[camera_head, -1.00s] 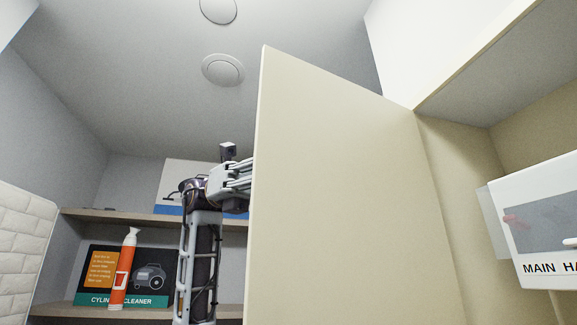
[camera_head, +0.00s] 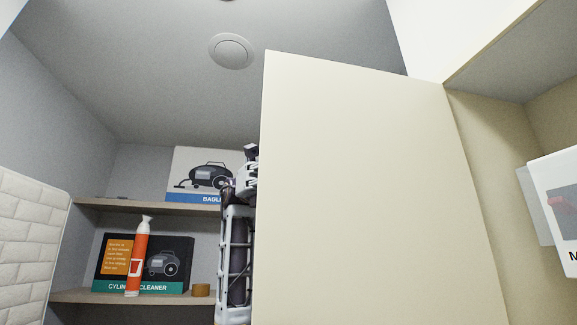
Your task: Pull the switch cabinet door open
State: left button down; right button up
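The switch cabinet door (camera_head: 370,190) is a large plain cream panel. It stands swung open, with its free edge at the left and its other side against the cabinet's side wall (camera_head: 487,180) at the right. One arm of mine, which I take for the left, rises vertically beside the door's free edge. The wrist and part of my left gripper (camera_head: 250,177) show at that edge; the fingertips are hidden behind the door. My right gripper is not in view.
White brick tiles (camera_head: 30,235) line the left wall. Open space lies above the shelves.

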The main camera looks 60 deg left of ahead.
pick_arm(q)
jog(key=c, duration=1.7)
grip_release()
jog(key=shift+r, duration=0.15)
jog(key=shift+c, duration=0.2)
jog(key=shift+o, duration=1.1)
jog(key=shift+w+d, duration=0.2)
jog(key=shift+w, duration=0.05)
jog(key=shift+s, duration=0.45)
jog(key=a, duration=1.2)
jog(key=shift+s+a, duration=0.1)
